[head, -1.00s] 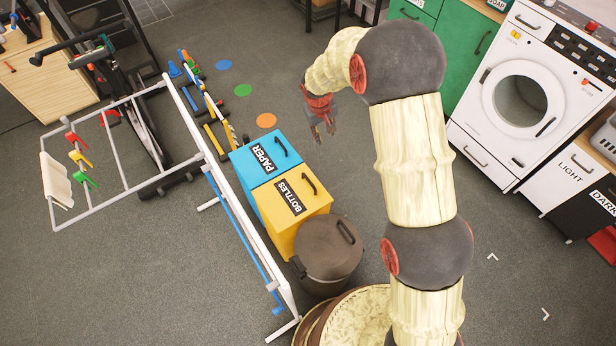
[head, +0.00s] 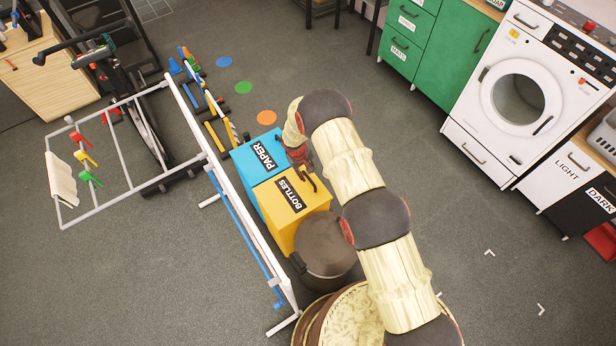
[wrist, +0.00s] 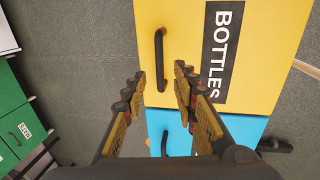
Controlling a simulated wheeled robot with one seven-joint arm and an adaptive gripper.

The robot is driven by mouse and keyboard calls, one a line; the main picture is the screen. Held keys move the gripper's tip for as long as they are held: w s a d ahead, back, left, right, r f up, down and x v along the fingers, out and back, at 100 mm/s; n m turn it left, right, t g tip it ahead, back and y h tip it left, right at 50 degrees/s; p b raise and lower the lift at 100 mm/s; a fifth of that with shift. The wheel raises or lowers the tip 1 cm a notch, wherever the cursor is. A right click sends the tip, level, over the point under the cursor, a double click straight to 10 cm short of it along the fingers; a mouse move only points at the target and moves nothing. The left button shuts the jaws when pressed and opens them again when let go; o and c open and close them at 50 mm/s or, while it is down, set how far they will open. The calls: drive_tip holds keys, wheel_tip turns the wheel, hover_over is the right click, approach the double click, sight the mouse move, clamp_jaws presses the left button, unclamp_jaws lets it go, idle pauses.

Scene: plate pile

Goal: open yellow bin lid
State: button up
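The yellow bin (head: 296,207), labelled BOTTLES, stands between the blue bin and a dark round bin, its lid closed. Its dark handle (wrist: 160,60) sits on the lid beside the label. My gripper (wrist: 160,82) is open and empty in the wrist view. Its fingertips are spread to either side of the handle's near end, with the rest of the handle just beyond them. Whether they touch the lid I cannot tell. In the head view my gripper (head: 304,168) is over the bins near the handle, partly hidden by my arm.
The blue PAPER bin (head: 256,158) adjoins the yellow one, and its handle (wrist: 164,142) shows between my fingers. The dark round bin (head: 325,250) stands at the near side. A white drying rack (head: 235,215) runs along the left. Open floor lies right, before the white machine (head: 520,95).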

sight(309, 178)
drive_tip(key=f, duration=0.3)
drive_tip(key=d+f, duration=0.1)
drive_tip(key=shift+w+f+b, duration=0.3)
drive_tip(key=shift+f, duration=0.1)
drive_tip(key=c, duration=0.3)
drive_tip(key=c, duration=0.4)
drive_tip(key=shift+a, duration=0.1)
clamp_jaws()
